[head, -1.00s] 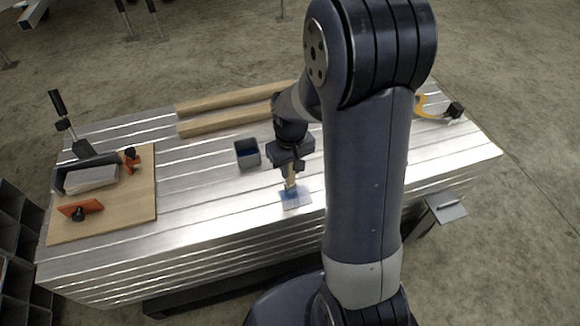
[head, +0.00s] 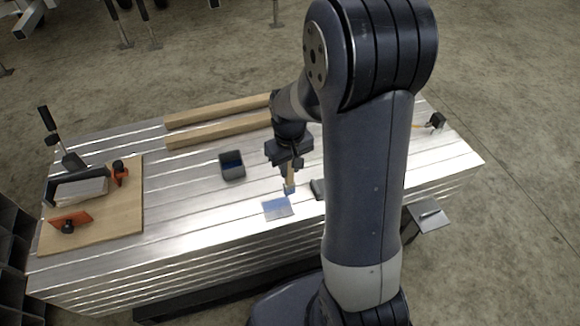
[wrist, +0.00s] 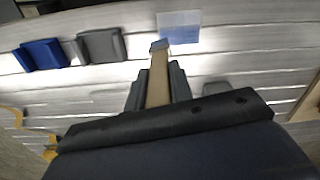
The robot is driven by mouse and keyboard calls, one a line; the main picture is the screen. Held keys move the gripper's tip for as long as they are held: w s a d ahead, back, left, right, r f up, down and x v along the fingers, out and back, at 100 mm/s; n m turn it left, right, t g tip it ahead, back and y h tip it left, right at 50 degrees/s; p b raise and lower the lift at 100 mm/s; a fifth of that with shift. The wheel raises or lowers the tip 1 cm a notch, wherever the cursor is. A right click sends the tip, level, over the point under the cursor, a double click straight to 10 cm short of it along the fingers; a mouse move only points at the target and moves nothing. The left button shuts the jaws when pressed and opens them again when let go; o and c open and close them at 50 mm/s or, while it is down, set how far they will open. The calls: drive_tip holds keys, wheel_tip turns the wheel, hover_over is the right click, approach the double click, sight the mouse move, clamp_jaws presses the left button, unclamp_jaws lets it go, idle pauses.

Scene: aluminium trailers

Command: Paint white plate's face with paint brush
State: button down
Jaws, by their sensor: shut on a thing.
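The white plate (head: 278,208) lies flat on the metal-topped workbench, and a blue patch covers much of its face. It also shows at the top of the wrist view (wrist: 180,27). My gripper (head: 288,164) is shut on the wooden handle of the paint brush (head: 290,184), which points down. The brush tip is at the plate's far right corner; I cannot tell whether it touches. The wrist view shows the brush (wrist: 158,80) between my gripper's fingers (wrist: 159,86), its head beside the plate's edge.
A dark cup (head: 232,168) with blue inside stands left of my gripper. A grey block (wrist: 101,46) and a blue one (wrist: 43,55) lie beside the plate. Wooden bars (head: 215,137) lie behind; a wooden board (head: 125,205) with tools is at left.

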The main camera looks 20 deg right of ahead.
drive_tip(key=shift+r+p, duration=1.25)
drive_tip(key=shift+r, duration=0.6)
